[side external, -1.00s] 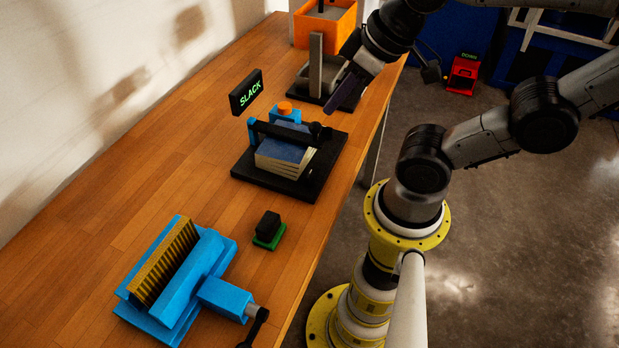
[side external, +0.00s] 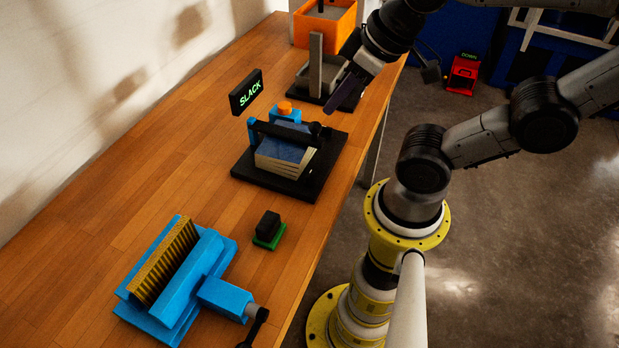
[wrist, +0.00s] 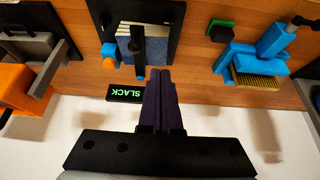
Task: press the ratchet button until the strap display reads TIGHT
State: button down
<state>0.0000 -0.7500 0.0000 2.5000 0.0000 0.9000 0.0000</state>
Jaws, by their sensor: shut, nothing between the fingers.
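The strap display (side external: 246,92) is a black box with green letters reading SLACK. It shows upside down in the wrist view (wrist: 126,93). The orange ratchet button (side external: 285,107) sits on a blue ratchet block (side external: 288,115) beside a stack of blue-covered books (side external: 283,155) on a black base. A black strap bar (side external: 280,131) lies across the books. In the wrist view the button (wrist: 109,50) is left of my fingertips. My gripper (side external: 332,107) is shut and empty, with dark purple fingers together, above the bench to the right of the button and apart from it.
A blue vise-like fixture with a gold brush (side external: 165,262) and a black block on a green base (side external: 268,228) stand at the near end. A grey post and tray (side external: 316,75) and an orange bin (side external: 326,28) stand at the far end. The left bench (side external: 130,185) is clear.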

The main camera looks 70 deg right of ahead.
dwell(0.5)
jog(key=w+a+r+m+y, duration=0.25)
jog(key=w+a+m, duration=0.2)
jog(key=m, duration=0.25)
jog(key=m+t, duration=0.3)
jog(key=m, duration=1.5)
send_over(290, 105)
notch_tip(290, 105, down, 5)
jog(key=shift+h, duration=0.25)
jog(key=shift+f, duration=4.35)
